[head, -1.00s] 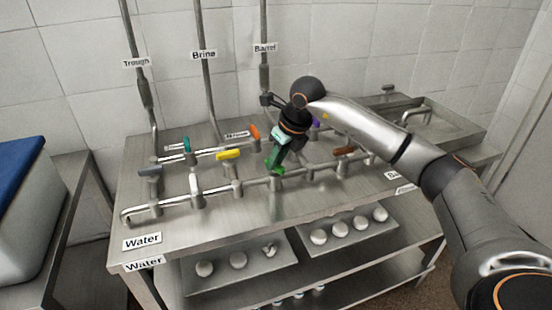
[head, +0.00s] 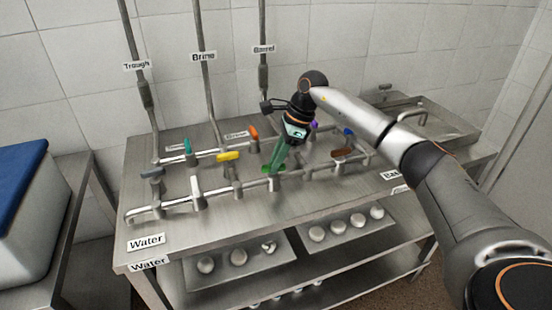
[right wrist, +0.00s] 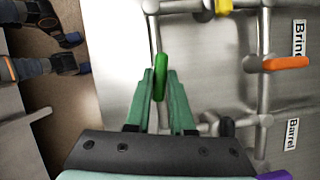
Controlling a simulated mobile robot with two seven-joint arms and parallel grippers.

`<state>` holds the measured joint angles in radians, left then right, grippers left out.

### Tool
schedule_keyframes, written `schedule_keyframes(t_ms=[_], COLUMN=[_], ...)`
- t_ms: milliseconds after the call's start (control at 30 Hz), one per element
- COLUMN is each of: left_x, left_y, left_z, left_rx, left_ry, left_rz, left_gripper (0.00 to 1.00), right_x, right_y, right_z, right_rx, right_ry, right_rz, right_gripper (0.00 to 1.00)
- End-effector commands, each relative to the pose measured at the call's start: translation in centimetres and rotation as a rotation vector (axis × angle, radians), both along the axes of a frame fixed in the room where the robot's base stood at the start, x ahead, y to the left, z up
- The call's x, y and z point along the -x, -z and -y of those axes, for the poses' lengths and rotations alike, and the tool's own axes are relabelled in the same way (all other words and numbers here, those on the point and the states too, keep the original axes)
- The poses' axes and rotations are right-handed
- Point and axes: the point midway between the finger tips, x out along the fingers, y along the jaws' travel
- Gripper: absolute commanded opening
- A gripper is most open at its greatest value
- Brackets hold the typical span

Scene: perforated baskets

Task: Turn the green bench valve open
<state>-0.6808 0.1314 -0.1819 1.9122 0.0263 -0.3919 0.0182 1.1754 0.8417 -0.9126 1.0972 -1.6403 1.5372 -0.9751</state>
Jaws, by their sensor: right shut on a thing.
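The green bench valve handle (head: 268,169) sits on the front pipe of the steel bench, right of the yellow handle. In the right wrist view the green handle (right wrist: 161,76) stands between the two fingers, its far end showing past their tips. My right gripper (head: 278,158) reaches down onto the handle from above and is shut on it. In the right wrist view the gripper (right wrist: 161,88) has a finger on each side of the handle. The fingers partly hide the handle and valve body in the head view. My left gripper is not in view.
Vertical pipes rise behind. A sink (head: 432,122) is at the right. The front bench top (head: 240,215) is clear.

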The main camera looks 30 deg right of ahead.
Motion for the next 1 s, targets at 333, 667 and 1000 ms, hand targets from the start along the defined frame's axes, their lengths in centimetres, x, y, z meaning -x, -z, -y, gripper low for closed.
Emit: schedule_keyframes(t_ms=[333,667,1000], left_x=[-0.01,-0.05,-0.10], left_y=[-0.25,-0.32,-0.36], left_z=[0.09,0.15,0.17], left_rx=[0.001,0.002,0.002], left_ry=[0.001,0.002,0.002], left_rz=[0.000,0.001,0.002], left_gripper=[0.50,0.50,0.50], right_x=[-0.18,-0.18,-0.16], right_y=[-0.11,-0.08,-0.08], right_z=[0.02,0.07,0.06], right_rx=[0.000,0.002,0.002], right_ry=[-0.173,-0.219,-0.220], right_rz=[0.003,0.003,0.003], right_gripper=[0.00,0.00,0.24])
